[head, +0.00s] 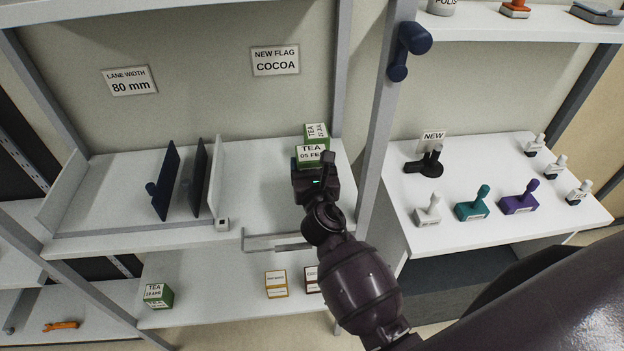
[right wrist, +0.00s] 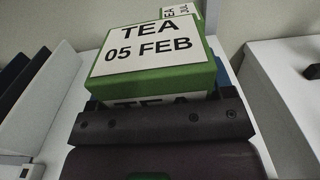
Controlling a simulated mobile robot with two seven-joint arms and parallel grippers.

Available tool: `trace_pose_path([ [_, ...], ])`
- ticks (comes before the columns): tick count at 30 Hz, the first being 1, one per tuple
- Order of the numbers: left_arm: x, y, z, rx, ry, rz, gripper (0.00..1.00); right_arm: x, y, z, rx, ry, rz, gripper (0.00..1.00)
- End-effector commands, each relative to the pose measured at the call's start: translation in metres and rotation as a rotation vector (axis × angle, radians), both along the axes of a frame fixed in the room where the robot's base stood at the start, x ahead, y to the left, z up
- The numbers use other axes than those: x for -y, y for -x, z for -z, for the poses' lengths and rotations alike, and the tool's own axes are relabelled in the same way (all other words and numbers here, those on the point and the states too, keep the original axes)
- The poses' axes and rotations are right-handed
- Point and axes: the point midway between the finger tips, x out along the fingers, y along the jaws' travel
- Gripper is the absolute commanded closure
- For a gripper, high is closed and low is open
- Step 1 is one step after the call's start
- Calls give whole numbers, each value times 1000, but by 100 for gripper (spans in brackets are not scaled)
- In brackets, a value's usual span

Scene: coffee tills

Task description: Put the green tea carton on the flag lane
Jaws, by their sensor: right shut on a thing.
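A green tea carton (head: 310,154) with a white top label "TEA 05 FEB" is in my right gripper (head: 316,172), over the right part of the upper shelf. In the right wrist view this carton (right wrist: 155,60) sits behind the dark gripper bar (right wrist: 160,122), which hides its lower part. Whether it touches the shelf cannot be told. A second green tea carton (head: 316,131) stands just behind it, its label hard to read. A third tea carton (head: 157,294), marked "19 APR", is on the lower shelf. My left gripper is not in view.
Dark dividers (head: 165,181) and a white divider (head: 215,175) stand on the upper shelf (head: 258,190). Wall signs read "LANE WIDTH 80 mm" (head: 130,81) and "NEW FLAG COCOA" (head: 275,61). A grey post (head: 378,130) separates the right shelf with stamps (head: 472,203).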

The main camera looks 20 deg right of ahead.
Motion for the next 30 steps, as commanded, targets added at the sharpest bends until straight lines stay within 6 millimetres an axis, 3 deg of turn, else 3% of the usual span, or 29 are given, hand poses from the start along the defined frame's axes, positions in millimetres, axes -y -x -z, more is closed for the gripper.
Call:
trace_pose_path([
  [3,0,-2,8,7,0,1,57,0,0,20,-3,-2,1,52],
  [9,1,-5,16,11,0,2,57,0,0,38,-2,-1,0,52],
  [23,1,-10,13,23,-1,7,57,0,0,42,-1,1,0,52],
  [24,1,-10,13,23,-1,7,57,0,0,43,-2,0,0,24],
  [29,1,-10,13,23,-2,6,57,0,0,42,-2,-1,0,0],
  [30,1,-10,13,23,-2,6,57,0,0,42,-2,-1,0,0],
])
